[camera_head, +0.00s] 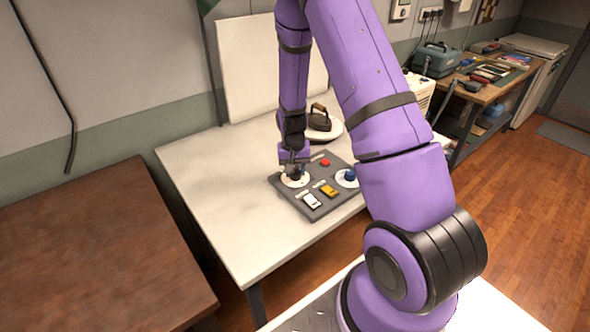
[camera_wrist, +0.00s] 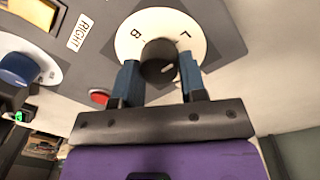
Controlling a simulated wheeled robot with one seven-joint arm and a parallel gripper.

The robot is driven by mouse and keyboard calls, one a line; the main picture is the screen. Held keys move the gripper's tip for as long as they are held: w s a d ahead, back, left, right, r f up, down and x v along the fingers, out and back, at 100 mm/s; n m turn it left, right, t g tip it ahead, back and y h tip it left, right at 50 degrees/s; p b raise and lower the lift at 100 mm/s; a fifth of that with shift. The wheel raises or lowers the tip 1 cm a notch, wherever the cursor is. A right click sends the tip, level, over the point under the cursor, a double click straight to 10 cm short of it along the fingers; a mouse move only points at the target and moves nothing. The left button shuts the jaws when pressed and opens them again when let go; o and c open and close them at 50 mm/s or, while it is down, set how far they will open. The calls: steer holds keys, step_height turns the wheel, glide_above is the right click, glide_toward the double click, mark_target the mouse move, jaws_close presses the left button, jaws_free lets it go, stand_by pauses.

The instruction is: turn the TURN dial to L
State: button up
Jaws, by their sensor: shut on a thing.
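The dark dial knob (camera_wrist: 158,62) stands on a white disc (camera_wrist: 160,22) lettered B and L in the wrist view. A small pale mark shows on the knob's lower right face, and it does not clearly line up with either letter. My gripper (camera_wrist: 160,78) has its two blue fingers on either side of the knob, shut on it. In the head view my gripper (camera_head: 294,171) points down onto the white disc (camera_head: 296,182) at the left of the grey panel (camera_head: 288,194). The TURN label cannot be read in either view.
The panel also bears a red button (camera_head: 325,162), a blue knob (camera_head: 350,175), a yellow switch (camera_head: 329,191) and a white switch (camera_head: 311,201). A RIGHT label (camera_wrist: 80,32) shows in the wrist view. An iron (camera_head: 319,120) stands behind the panel. The table's left side is clear.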

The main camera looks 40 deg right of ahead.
steer(key=o, duration=0.9)
steer(key=shift+r, duration=0.15)
steer(key=r, duration=1)
steer(key=shift+w+a+r, duration=0.15)
steer(key=shift+a+r, duration=0.05)
steer(key=shift+r, duration=0.05)
steer(key=shift+r, duration=0.1)
